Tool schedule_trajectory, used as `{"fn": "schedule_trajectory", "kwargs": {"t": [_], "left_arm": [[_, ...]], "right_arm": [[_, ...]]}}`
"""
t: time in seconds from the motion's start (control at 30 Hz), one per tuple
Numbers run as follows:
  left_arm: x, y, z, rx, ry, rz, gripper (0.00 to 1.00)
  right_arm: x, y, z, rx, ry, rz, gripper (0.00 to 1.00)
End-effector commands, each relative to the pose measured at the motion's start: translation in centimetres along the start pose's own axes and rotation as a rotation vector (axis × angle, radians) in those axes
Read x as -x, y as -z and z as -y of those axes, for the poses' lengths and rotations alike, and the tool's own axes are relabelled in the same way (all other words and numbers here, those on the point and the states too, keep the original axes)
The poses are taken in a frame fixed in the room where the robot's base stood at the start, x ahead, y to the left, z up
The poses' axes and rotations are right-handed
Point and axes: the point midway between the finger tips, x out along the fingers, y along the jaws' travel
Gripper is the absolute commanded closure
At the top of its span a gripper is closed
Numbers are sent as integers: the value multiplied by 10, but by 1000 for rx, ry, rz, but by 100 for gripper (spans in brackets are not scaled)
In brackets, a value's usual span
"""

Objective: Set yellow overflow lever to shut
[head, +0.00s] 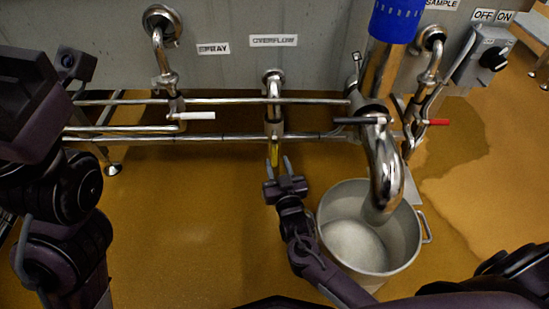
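The yellow overflow lever (274,154) hangs down from the valve on the steel pipe (273,95) below the OVERFLOW label (273,40). It points towards me. My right gripper (279,162) is just in front of it, with its two fingers apart and the lever's near end at or between their tips. I cannot tell whether either finger touches it. My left arm stands at the left edge, and its gripper fingers do not show.
A steel pot (345,240) stands right of my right arm, under a thick curved spout (385,165). A white lever (197,116) is to the left, a red lever (437,122) to the right. Horizontal rails (225,138) cross beside the valve.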

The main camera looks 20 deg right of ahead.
Motion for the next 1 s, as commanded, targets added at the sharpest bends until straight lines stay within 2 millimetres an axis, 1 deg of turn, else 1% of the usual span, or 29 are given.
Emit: {"fn": "schedule_trajectory", "kwargs": {"t": [0.03,0.1,0.2,0.3,0.4,0.63,0.67,0.9,0.93,1.0], "left_arm": [[2,3,-2,-4,-5,-14,64],[0,6,-3,-7,-12,-25,64],[-2,9,-2,-20,-12,-35,64],[-4,10,0,-30,-10,-42,64],[-6,11,1,-35,-9,-46,64],[-7,11,2,-36,-9,-46,64],[-7,11,2,-36,-9,-46,64],[-7,12,2,-36,-9,-46,64],[-7,12,2,-36,-9,-47,64],[-7,12,2,-36,-9,-47,64]], "right_arm": [[-10,-4,0,0,0,-4,65],[-21,-4,0,1,0,-2,65],[-34,-4,0,0,0,-2,65],[-43,-3,0,0,0,0,65],[-48,-2,0,0,0,0,65],[-48,-1,0,0,0,2,65],[-48,-1,0,0,0,2,66],[-48,-1,0,0,0,1,97],[-48,-1,0,0,0,1,100],[-48,-1,0,0,0,1,100]]}}
